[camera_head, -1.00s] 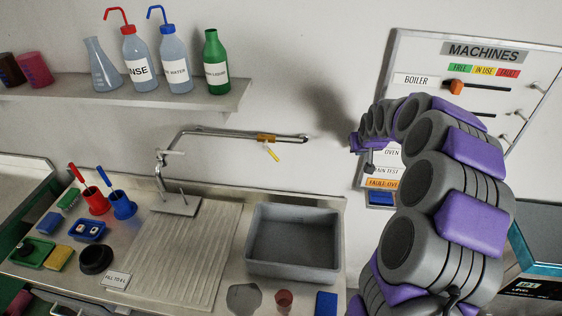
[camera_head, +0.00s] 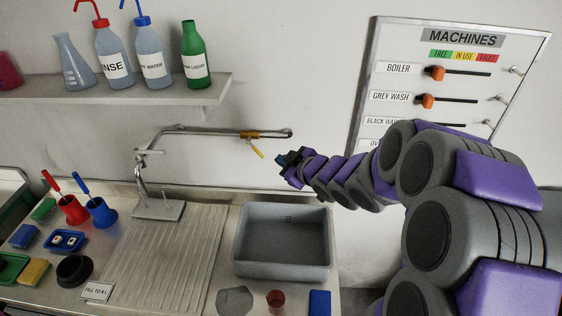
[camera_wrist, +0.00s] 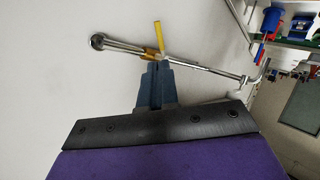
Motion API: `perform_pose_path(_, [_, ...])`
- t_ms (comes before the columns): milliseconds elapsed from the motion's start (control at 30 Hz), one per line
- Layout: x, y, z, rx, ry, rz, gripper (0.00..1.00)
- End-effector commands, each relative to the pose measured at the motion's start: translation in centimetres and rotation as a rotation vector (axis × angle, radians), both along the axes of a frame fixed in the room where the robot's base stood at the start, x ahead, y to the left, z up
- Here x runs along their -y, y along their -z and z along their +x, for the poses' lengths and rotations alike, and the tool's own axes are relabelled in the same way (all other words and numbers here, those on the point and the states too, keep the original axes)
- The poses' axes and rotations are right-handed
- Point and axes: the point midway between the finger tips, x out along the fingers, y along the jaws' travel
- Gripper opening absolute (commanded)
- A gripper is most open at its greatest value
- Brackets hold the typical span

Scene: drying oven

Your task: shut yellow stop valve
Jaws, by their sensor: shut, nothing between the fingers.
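The yellow stop valve has a brass body (camera_head: 250,134) on the metal pipe above the sink and a thin yellow lever (camera_head: 257,152) slanting down to the right. In the wrist view the yellow lever (camera_wrist: 158,36) shows just beyond the fingertips, beside the brass body (camera_wrist: 149,53). My gripper (camera_head: 283,160) is to the right of the lever in the head view, with a small gap between them. Its blue fingers (camera_wrist: 155,68) are together, with nothing between them. In the wrist view the fingertips overlap the pipe's outline, and I cannot tell whether they touch it.
The grey basin (camera_head: 282,242) lies below the valve, and the ribbed drainboard (camera_head: 170,245) is to its left. A shelf (camera_head: 150,92) with bottles is above left. The MACHINES board (camera_head: 455,60) hangs at the right behind my arm. The wall around the valve is bare.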

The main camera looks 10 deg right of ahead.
Motion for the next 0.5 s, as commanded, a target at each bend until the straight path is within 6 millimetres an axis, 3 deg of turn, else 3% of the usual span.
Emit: perform_pose_path(500, [-3.3, 4.1, 8.1, -0.001, -0.001, 0.0, 0.0])
